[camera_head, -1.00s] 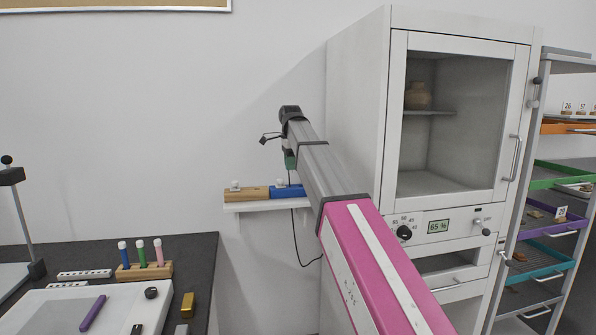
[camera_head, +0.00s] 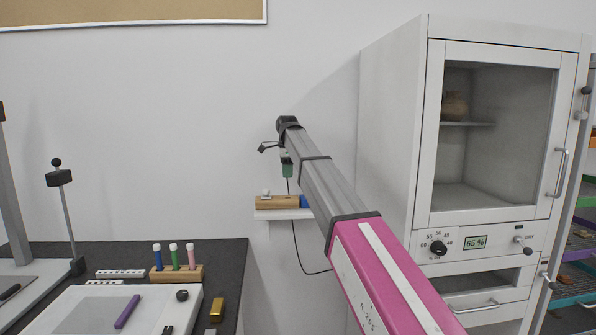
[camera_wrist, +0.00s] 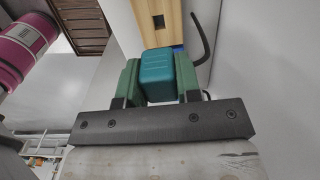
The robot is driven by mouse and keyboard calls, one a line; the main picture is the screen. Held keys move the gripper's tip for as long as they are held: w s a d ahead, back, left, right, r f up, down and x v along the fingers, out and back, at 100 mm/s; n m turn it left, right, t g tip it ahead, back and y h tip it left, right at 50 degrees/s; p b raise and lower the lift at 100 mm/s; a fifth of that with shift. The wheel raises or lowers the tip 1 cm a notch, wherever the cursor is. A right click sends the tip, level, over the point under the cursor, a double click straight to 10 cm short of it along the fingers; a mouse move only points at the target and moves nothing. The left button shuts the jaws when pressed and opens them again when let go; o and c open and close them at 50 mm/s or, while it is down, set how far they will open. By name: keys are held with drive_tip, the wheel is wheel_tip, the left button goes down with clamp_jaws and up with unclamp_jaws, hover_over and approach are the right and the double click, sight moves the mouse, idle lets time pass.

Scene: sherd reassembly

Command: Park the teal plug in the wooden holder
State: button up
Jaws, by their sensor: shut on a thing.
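The teal plug (camera_wrist: 157,72) is between the two green fingers of my gripper (camera_wrist: 158,80) in the wrist view, and the fingers are shut on it. A dark cable (camera_wrist: 202,35) shows beside it. The wooden holder (camera_wrist: 158,18) lies beyond the plug in the wrist view, with a dark square hole in its top. In the head view the holder (camera_head: 275,203) sits on a small white wall shelf (camera_head: 272,215). My gripper (camera_head: 287,168) is above the holder there, apart from it, and the plug is too small or hidden to make out.
A blue block (camera_head: 304,202) stands right of the wooden holder, partly behind my arm. A white cabinet (camera_head: 392,130) with a glass door stands to the right. A dark bench (camera_head: 225,262) with a pen rack (camera_head: 178,273) is at the lower left. A dark cable (camera_head: 298,255) hangs below the shelf.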

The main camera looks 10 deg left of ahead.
drive_tip(key=shift+f, duration=3.15)
drive_tip(key=shift+f, duration=0.95)
drive_tip(key=o, duration=1.4)
drive_tip(key=shift+r, duration=0.15)
drive_tip(key=shift+r, duration=3.9)
drive_tip(key=shift+s, duration=0.1)
